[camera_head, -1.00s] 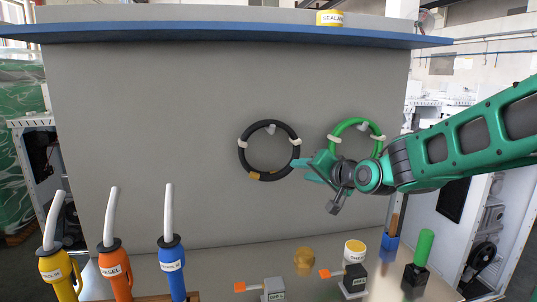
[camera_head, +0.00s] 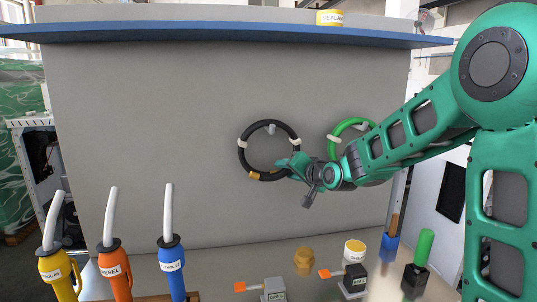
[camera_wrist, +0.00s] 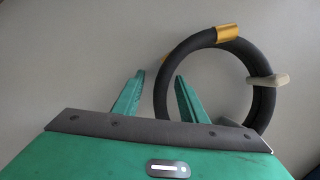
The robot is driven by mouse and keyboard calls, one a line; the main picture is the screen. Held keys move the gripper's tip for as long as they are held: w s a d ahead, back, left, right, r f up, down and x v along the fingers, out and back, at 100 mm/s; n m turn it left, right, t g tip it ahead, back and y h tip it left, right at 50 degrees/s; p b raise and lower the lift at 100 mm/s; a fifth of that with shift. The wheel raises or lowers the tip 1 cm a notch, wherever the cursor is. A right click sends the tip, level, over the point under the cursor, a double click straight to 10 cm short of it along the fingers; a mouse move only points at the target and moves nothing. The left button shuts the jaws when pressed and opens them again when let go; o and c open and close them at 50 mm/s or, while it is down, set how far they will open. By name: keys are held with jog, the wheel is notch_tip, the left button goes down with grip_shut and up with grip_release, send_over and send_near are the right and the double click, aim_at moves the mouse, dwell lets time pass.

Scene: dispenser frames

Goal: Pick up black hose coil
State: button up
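The black hose coil (camera_head: 241,152) hangs on the grey wall panel in the head view, with white clips and a gold band at its lower left. In the wrist view the coil (camera_wrist: 262,62) is right of centre, its gold band at the top. My gripper (camera_head: 283,163) is at the coil's lower right side in the head view. In the wrist view my gripper (camera_wrist: 160,75) is open with its two green fingers apart. The coil's near-left stretch shows between the fingers and partly behind the right one. I cannot tell whether they touch it.
A green hose coil (camera_head: 331,149) hangs to the right, partly hidden by my arm. A blue-edged shelf (camera_head: 230,33) runs above, carrying a yellow-white can (camera_head: 330,18). Below stand fuel nozzles (camera_head: 172,262), small grey boxes (camera_head: 274,288) and a gold piece (camera_head: 304,260).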

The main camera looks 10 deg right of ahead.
jog(key=shift+w, duration=0.15)
jog(key=shift+f, duration=0.1)
grip_shut()
jog(key=shift+r, duration=0.2)
jog(key=shift+r, duration=0.25)
jog(key=r, duration=0.6)
jog(key=shift+s+r, duration=0.1)
jog(key=shift+s, duration=0.1)
jog(key=s, duration=1.9)
jog(key=shift+s, duration=0.3)
